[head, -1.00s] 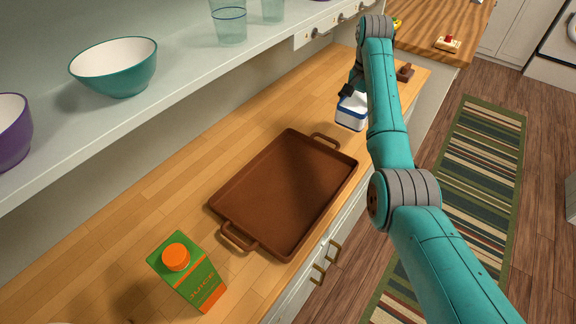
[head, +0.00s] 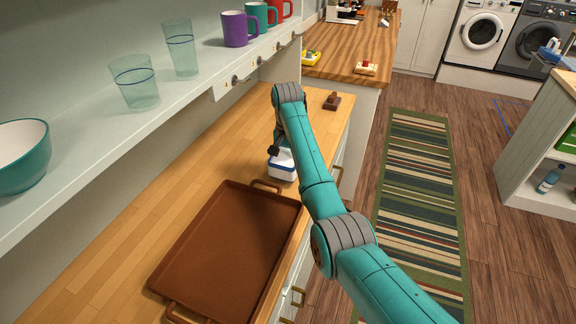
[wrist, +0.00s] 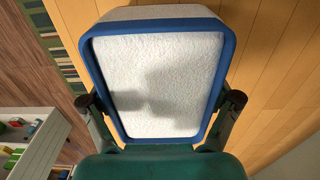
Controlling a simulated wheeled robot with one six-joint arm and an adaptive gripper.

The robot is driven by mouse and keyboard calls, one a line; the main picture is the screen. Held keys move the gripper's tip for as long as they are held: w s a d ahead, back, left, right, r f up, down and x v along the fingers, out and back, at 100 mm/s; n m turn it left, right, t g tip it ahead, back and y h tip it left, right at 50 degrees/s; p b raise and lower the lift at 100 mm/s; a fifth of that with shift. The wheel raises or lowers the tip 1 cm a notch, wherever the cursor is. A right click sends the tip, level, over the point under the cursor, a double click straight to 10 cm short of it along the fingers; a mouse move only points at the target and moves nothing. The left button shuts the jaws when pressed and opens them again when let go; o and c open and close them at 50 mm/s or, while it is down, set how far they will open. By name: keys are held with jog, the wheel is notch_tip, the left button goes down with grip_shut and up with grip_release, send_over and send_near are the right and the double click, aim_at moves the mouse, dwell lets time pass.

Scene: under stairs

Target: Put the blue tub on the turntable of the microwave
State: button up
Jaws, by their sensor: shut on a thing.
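The tub (head: 283,165) is white with a blue rim, at the far end of the counter, just beyond the brown tray. In the wrist view the tub (wrist: 150,75) fills the middle, its blue rim around a white, grainy inside. My gripper (head: 277,150) is at the tub in the head view, partly hidden by my arm. In the wrist view its fingers are on either side of the tub, shut on it. I cannot tell whether the tub touches the counter. No microwave or turntable can be made out in these frames.
The brown tray (head: 228,250) lies on the wooden counter (head: 130,245). A shelf (head: 150,105) with glasses, mugs and a bowl overhangs the left. A small brown object (head: 332,101) stands at the counter's far end. The floor with the striped rug (head: 420,190) is clear at right.

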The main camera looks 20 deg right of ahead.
jog(key=shift+f, duration=0.95)
jog(key=shift+f, duration=0.15)
jog(key=o, duration=1.4)
